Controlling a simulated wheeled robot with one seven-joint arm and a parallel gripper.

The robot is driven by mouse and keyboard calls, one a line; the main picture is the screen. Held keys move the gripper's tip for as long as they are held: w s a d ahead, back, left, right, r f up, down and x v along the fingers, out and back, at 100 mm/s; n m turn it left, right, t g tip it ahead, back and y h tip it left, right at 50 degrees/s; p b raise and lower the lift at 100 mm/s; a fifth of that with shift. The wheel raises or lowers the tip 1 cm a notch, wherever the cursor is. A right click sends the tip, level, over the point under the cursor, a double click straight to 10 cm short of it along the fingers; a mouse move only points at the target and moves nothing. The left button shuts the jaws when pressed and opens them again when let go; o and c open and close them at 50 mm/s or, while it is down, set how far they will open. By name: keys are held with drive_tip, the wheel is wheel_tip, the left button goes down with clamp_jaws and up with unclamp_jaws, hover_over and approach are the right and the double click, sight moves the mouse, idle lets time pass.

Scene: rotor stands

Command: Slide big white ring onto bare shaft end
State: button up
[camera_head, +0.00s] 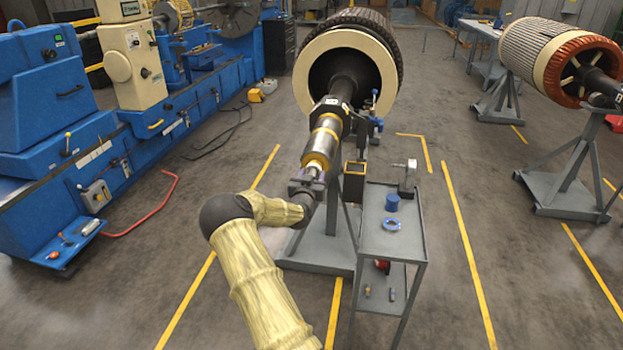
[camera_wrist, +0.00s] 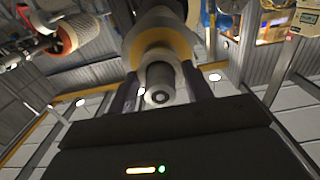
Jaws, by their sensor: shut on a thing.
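In the wrist view my two fingers (camera_wrist: 160,72) reach along both sides of the grey shaft end (camera_wrist: 160,78), whose round tip faces the camera.
The rotor (camera_head: 345,38) with a wide cream end ring stands behind on a grey stand. A blue lathe (camera_head: 190,110) is on the left.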

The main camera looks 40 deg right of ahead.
drive_tip(key=o, duration=1.5)
drive_tip(key=shift+a, duration=0.1)
drive_tip(key=v, duration=0.9)
drive_tip(key=shift+b, duration=0.4)
idle(0.5)
